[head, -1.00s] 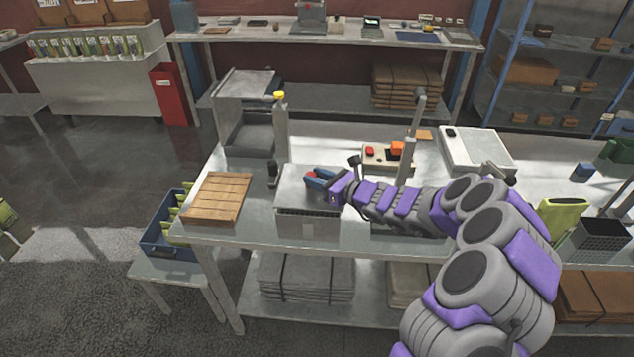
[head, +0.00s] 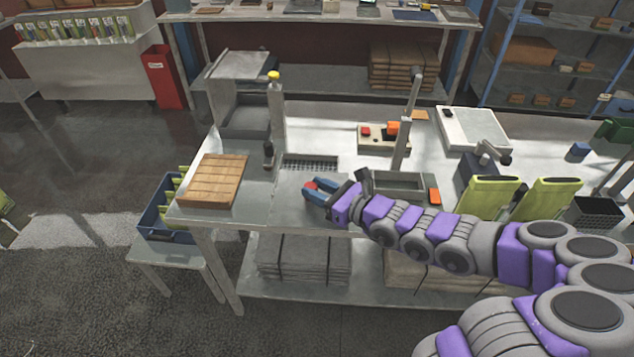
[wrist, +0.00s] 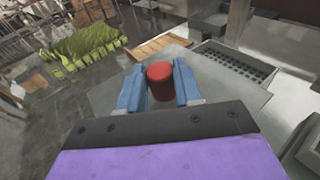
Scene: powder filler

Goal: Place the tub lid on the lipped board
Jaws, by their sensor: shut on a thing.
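My gripper (head: 318,192) is shut on the red knob of the tub lid (head: 290,198), a flat grey plate. The lid also shows in the wrist view (wrist: 218,88), under the red knob (wrist: 160,80) between my blue fingers. The lid is off the tub opening, at its near side; its height above the bench is hard to judge. The lipped board (head: 211,183), wooden and slatted, lies on the bench's left end, left of my gripper, with nothing on it. It shows partly in the wrist view (wrist: 160,47), beyond the lid.
The open tub (head: 310,162) shows a grid inside, behind the lid. A small dark post (head: 268,155) and a grey upright (head: 277,115) stand between board and tub. A blue crate (head: 165,225) sits on a low stand at left. A grey tray (head: 400,182) is at right.

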